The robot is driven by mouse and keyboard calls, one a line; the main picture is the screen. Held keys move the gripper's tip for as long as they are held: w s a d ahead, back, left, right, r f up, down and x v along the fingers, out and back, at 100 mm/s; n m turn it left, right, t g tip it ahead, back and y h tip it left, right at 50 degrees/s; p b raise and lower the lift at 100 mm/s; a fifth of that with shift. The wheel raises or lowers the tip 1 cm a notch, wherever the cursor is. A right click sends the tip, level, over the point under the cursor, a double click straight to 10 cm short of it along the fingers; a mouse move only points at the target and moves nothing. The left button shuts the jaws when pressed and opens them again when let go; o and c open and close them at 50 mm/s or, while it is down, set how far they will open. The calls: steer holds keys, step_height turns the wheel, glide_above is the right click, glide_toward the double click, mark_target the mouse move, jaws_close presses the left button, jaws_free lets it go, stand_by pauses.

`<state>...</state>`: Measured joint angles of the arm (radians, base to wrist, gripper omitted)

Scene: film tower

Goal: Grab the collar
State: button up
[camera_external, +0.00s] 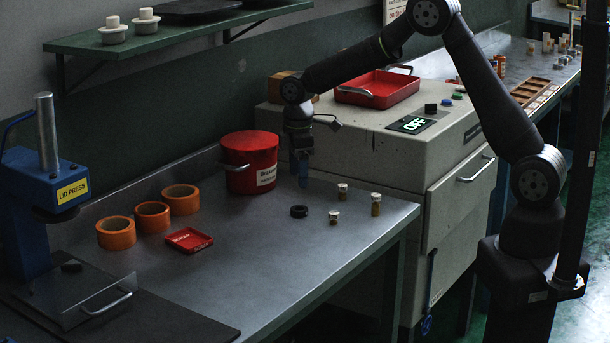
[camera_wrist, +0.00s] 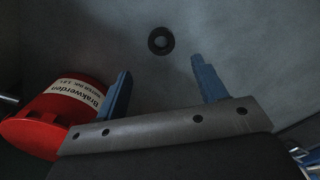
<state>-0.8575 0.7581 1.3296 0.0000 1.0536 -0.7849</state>
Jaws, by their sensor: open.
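The collar is a small black ring (camera_external: 299,211) lying flat on the grey metal bench. In the wrist view the collar (camera_wrist: 160,41) shows as a dark ring with a hole, beyond the fingertips and roughly between their lines. My gripper (camera_external: 303,183) points down above the bench, behind the collar and beside the red bucket. In the wrist view my gripper (camera_wrist: 161,68) has its two blue fingers spread apart with nothing between them. The fingers are apart from the collar.
A red bucket (camera_external: 250,160) stands close left of my gripper, also seen in the wrist view (camera_wrist: 40,125). Several small capped vials (camera_external: 376,204) stand to the right. Orange rings (camera_external: 153,217) and a small red tray (camera_external: 188,240) lie left. Bench around the collar is clear.

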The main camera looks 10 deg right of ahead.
step_height(320, 180, down, 8)
steer(key=shift+s+d+f, duration=0.1)
steer(key=shift+s+f, duration=0.05)
steer(key=shift+f, duration=0.1)
steer(key=shift+r, duration=0.1)
steer(key=c, duration=1.1)
steer(key=shift+c, duration=0.2)
